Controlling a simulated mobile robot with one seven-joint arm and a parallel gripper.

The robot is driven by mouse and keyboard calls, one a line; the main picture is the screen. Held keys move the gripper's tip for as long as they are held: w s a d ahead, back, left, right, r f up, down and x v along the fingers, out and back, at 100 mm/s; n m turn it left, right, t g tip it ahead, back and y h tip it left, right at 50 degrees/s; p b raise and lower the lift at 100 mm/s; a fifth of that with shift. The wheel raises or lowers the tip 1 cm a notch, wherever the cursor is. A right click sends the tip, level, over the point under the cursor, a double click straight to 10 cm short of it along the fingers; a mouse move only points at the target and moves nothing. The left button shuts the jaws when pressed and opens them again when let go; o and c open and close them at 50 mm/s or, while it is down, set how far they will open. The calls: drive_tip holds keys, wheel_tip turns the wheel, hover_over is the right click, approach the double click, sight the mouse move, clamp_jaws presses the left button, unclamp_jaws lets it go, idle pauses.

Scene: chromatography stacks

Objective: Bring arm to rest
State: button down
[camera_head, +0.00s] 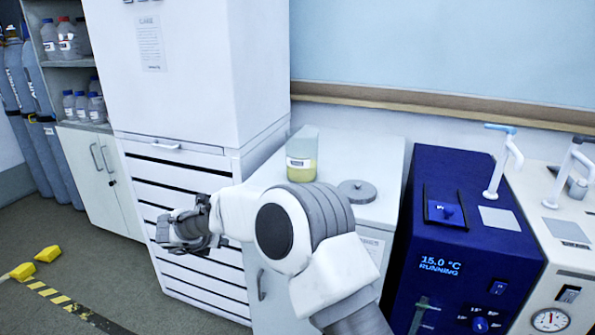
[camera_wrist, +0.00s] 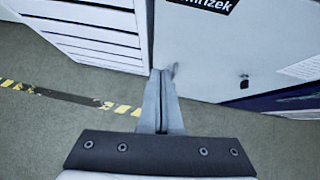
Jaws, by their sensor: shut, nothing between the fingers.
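My arm reaches from the bottom of the head view, with its elbow in front of the white cabinet. My gripper (camera_head: 172,229) is at the left end of the arm, in front of the white slatted drawer unit. In the wrist view my gripper (camera_wrist: 160,75) has its two fingers together, pointing away from the camera over the floor, with nothing between them. The fingertips overlap the lower part of the cabinet front in that view; whether they touch it I cannot tell.
The white drawer unit (camera_head: 190,183) and low cabinet (camera_head: 262,255) stand close. A yellow-filled container (camera_head: 302,165) and grey lid (camera_head: 356,191) sit on the cabinet. A blue chiller (camera_head: 450,225) stands right. Floor (camera_head: 140,290) at left is mostly clear, with yellow blocks (camera_head: 48,254).

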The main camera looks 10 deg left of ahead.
drive_tip(key=w+d+r+n+t+y, duration=0.25)
drive_tip(key=r+n, duration=0.35)
drive_tip(key=r, duration=0.5)
drive_tip(key=w+d+r+n+t+y, duration=0.1)
drive_tip(key=w+d+r+n+y, duration=0.2)
drive_tip(key=r+n, duration=0.5)
drive_tip(key=s+d+r+n+y, duration=0.1)
drive_tip(key=s+d+r+n, duration=0.65)
drive_tip(key=d+r, duration=0.2)
drive_tip(key=s+d+f+n+g+h, duration=0.25)
drive_tip(key=s+d+n, duration=0.25)
drive_tip(key=s+d, duration=0.45)
drive_tip(key=s+d+f+n+g+h, duration=0.15)
drive_tip(key=s+d+f+n, duration=0.3)
drive_tip(key=s+d, duration=0.5)
drive_tip(key=s+d+f+n+g+h, duration=0.25)
drive_tip(key=s+d+n, duration=0.25)
drive_tip(key=s+d, duration=0.45)
wheel_tip(320, 180, up, 17)
drive_tip(key=d+p, duration=0.1)
drive_tip(key=p, duration=1.6)
drive_tip(key=shift+s+d+n+p, duration=0.2)
drive_tip(key=shift+d+n+p, duration=0.05)
drive_tip(key=shift+n+p, duration=0.15)
